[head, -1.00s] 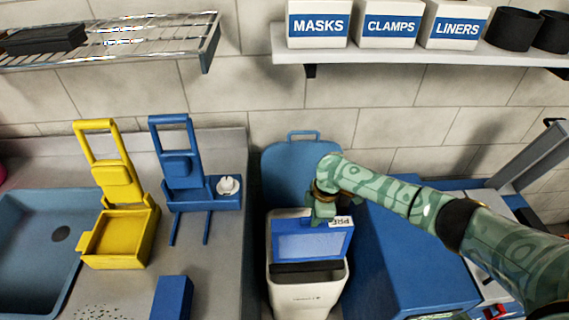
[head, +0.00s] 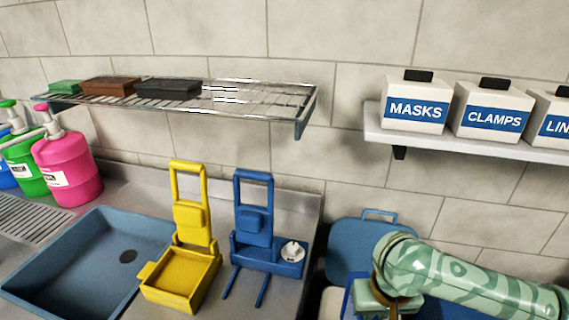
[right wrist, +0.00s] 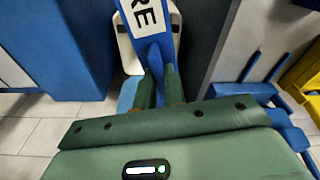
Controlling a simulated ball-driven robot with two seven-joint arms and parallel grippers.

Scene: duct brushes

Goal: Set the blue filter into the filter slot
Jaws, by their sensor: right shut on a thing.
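My right gripper (head: 380,300) is at the bottom edge of the head view, its arm coming in from the right. It is shut on the blue filter (right wrist: 143,22), whose white label with black letters shows in the right wrist view. Only a small blue edge of the filter (head: 348,303) shows in the head view. A white bin-like unit (right wrist: 128,52) shows behind the filter in the wrist view. Its opening is mostly hidden, and I cannot tell whether the filter is inside it. My left gripper is not in view.
A blue board with a handle (head: 350,240) stands against the wall behind my gripper. A blue holder with a white knob (head: 262,250) and a yellow one (head: 185,275) stand on the counter beside the sink (head: 95,255). Wire (head: 230,98) and white (head: 480,142) shelves hang above.

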